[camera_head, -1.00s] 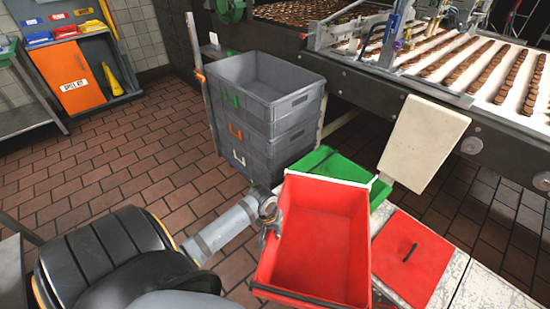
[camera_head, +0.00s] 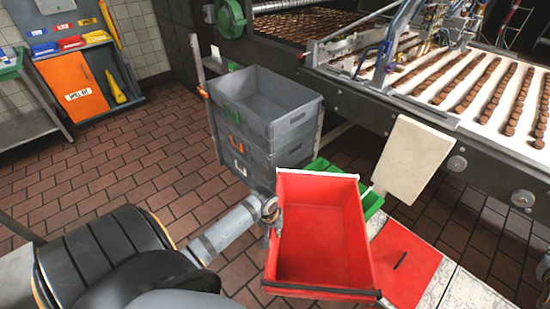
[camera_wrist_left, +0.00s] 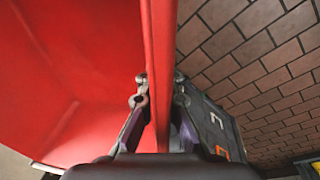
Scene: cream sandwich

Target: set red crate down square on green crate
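The red crate (camera_head: 322,240) is open-topped and empty, in front of me in the head view, and looks slightly turned. My left gripper (camera_head: 272,212) is shut on its left wall. In the left wrist view the two fingers (camera_wrist_left: 160,82) pinch the red crate's wall (camera_wrist_left: 160,35), one on each side. The green crate (camera_head: 371,204) is mostly hidden behind and below the red crate; only parts at its far and right sides show. I cannot tell whether the two crates touch. My right gripper is not in view.
A stack of grey crates (camera_head: 265,115) stands behind on the left. A red flat piece with a dark slot (camera_head: 404,262) lies to the right on a pale surface (camera_head: 455,290). A cream panel (camera_head: 413,158) hangs by the conveyor (camera_head: 470,95). Brick floor is clear at left.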

